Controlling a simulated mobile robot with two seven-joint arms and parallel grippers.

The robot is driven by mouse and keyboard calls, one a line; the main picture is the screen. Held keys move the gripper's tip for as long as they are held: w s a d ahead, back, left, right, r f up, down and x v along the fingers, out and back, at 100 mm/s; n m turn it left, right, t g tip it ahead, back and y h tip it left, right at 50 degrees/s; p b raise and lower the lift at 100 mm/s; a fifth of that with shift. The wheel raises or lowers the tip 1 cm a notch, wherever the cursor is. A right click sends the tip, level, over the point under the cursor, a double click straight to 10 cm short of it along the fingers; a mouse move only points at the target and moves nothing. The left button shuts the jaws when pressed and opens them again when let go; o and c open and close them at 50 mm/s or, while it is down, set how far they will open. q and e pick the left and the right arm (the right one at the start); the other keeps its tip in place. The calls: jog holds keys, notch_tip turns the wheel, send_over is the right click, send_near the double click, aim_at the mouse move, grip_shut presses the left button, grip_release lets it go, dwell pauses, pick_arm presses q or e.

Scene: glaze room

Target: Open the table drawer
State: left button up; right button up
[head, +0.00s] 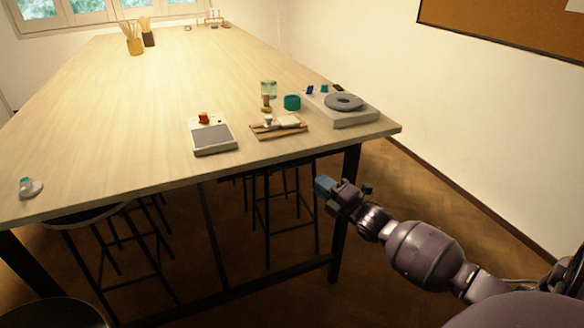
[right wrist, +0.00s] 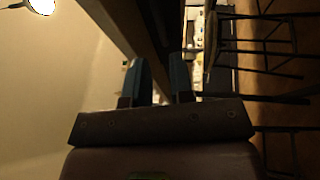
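The long table (head: 120,125) has a pale wood top and dark legs. I cannot make out a drawer front or handle on its near side in the head view. My right gripper (head: 325,187) is below the level of the tabletop, near the front right leg. In the right wrist view its two blue fingers (right wrist: 158,78) stand apart with nothing visibly held between them. A dark beam-like edge (right wrist: 135,30) runs just beyond the fingers. My left gripper is not in view.
On the tabletop stand a scale (head: 212,138), a wooden tray (head: 267,132) with small items, a teal jar (head: 292,102) and a banding wheel (head: 343,102). Dark stools (head: 262,215) are under the table. Floor to the right of the table is clear.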

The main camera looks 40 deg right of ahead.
aim_at(295, 164)
jog(key=shift+b+x, duration=0.8)
jog(key=shift+x, duration=4.35)
grip_shut()
